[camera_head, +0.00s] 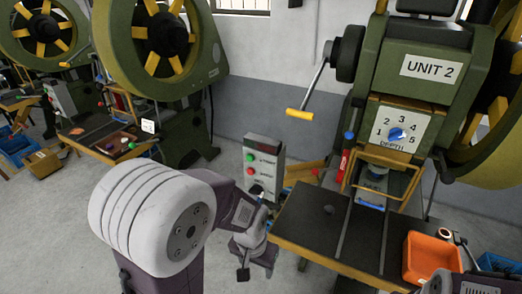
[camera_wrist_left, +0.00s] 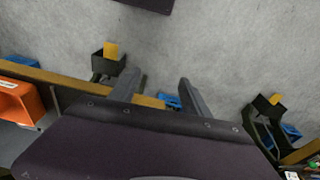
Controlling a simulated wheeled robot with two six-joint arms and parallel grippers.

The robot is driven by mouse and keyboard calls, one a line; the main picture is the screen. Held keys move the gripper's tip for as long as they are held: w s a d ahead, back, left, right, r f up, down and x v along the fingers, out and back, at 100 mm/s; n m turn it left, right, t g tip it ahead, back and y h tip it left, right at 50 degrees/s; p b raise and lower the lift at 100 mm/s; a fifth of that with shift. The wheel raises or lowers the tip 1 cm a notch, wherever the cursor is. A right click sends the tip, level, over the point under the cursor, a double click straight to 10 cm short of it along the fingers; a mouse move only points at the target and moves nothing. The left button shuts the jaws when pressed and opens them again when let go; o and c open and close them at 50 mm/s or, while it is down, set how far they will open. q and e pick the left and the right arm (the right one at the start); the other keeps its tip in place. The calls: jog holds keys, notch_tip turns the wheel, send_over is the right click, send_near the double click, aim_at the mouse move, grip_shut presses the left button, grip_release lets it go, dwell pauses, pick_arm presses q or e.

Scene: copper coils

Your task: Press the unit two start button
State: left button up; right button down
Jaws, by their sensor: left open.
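The Unit 2 press (camera_head: 420,70) stands at the right in the head view, with a "UNIT 2" label. The button lettering is too small to read. My left gripper (camera_head: 256,270) is open and empty, pointing down in front of and below the box, apart from the buttons. Its two spread fingers show in the left wrist view (camera_wrist_left: 160,92), with nothing between them. My right gripper is out of view.
The press's dark worktable (camera_head: 310,222) is right of my left gripper, with an orange bin (camera_head: 432,257) on it. A crank with a yellow handle (camera_head: 299,113) juts out above. Another green press (camera_head: 165,60) stands at the back left. Grey floor (camera_head: 50,225) is clear at left.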

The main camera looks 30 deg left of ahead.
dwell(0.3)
pick_arm(q)
grip_shut()
dwell(1.6)
